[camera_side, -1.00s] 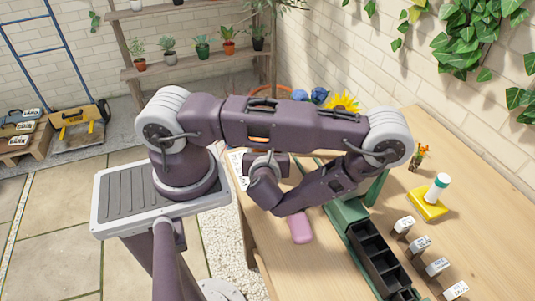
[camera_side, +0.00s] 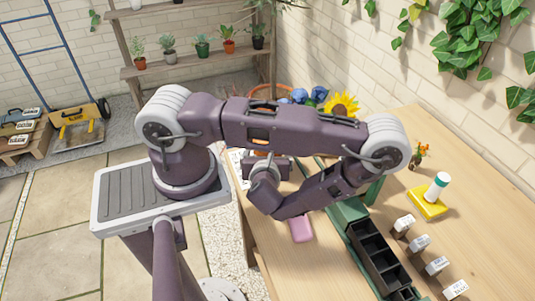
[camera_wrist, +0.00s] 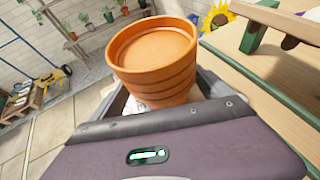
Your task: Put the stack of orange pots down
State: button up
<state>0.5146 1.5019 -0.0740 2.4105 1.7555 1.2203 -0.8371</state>
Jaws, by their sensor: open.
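The stack of orange pots (camera_wrist: 155,65) fills the upper middle of the wrist view, several terracotta rims nested one over another. It leans in the picture, but the camera is tilted too. My gripper (camera_wrist: 165,98) is open, with its grey jaws on both sides of the lower stack. I cannot tell whether a jaw still touches it. The stack's base is hidden, so I cannot see what it rests on. In the side view my gripper (camera_side: 265,168) is mostly behind my arm, at the table's left edge. A small orange patch of the stack (camera_side: 262,153) shows just above it.
The wooden table (camera_side: 455,135) holds a black compartment tray (camera_side: 375,250), a pink block (camera_side: 301,229), white labelled blocks (camera_side: 419,244) and a yellow sponge-like block (camera_side: 428,204). A sunflower (camera_side: 341,104) and blue flowers stand behind my arm. The right side of the table has free room.

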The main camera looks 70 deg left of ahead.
jog(key=shift+o, duration=0.9)
jog(key=v, duration=0.6)
jog(key=shift+s+r, duration=0.15)
jog(key=shift+s, duration=0.05)
jog(key=shift+o, duration=0.3)
jog(key=shift+s+d+r, duration=0.1)
jog(key=shift+s+d, duration=0.05)
jog(key=shift+d, duration=0.05)
